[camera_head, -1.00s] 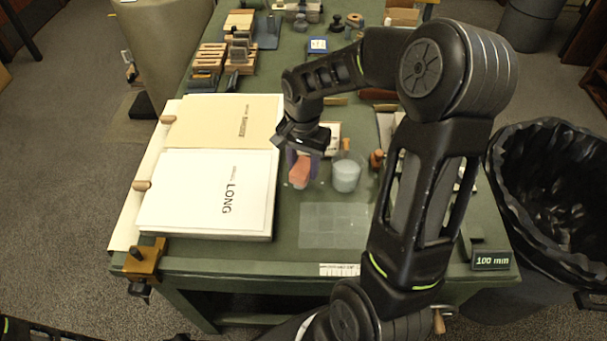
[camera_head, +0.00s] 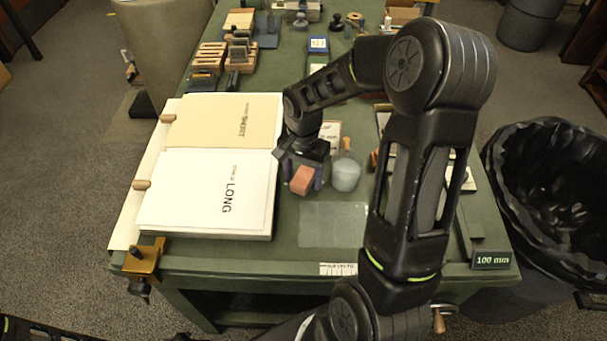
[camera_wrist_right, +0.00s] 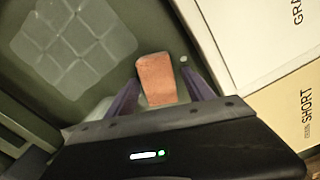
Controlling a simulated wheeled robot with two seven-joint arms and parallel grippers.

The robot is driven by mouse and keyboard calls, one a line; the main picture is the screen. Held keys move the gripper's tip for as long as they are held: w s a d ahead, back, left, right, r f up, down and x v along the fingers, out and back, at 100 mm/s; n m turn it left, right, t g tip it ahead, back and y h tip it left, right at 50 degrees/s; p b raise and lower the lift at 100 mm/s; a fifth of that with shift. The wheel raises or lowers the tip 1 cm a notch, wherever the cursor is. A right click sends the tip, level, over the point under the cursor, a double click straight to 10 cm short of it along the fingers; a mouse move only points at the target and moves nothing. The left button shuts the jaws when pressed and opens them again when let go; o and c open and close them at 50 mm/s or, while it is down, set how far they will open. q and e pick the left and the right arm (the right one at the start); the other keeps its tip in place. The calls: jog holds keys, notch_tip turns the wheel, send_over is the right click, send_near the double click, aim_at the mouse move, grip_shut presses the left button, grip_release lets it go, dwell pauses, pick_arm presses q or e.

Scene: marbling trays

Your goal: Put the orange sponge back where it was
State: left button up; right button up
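The orange sponge (camera_head: 302,180) is a small block at the green table's middle, just right of the LONG stack. My right gripper (camera_head: 303,178) points down over it, with a purple finger on either side. In the right wrist view the sponge (camera_wrist_right: 156,78) sits between the spread fingers of my right gripper (camera_wrist_right: 160,80). A gap shows between the sponge and the right-hand finger, so the gripper looks open. The sponge appears to rest on the table; its underside is hidden. My left gripper is not in view.
A clear gridded sheet or tray (camera_head: 333,225) lies in front. The LONG stack (camera_head: 205,190) and SHORT stack (camera_head: 230,112) lie left. A black-lined bin (camera_head: 550,200) stands right of the table.

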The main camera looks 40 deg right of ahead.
aim_at(303, 176)
notch_tip(303, 176, up, 12)
jog(key=shift+r, duration=0.2)
dwell(0.6)
jog(key=shift+s+a+f, duration=0.1)
dwell(0.5)
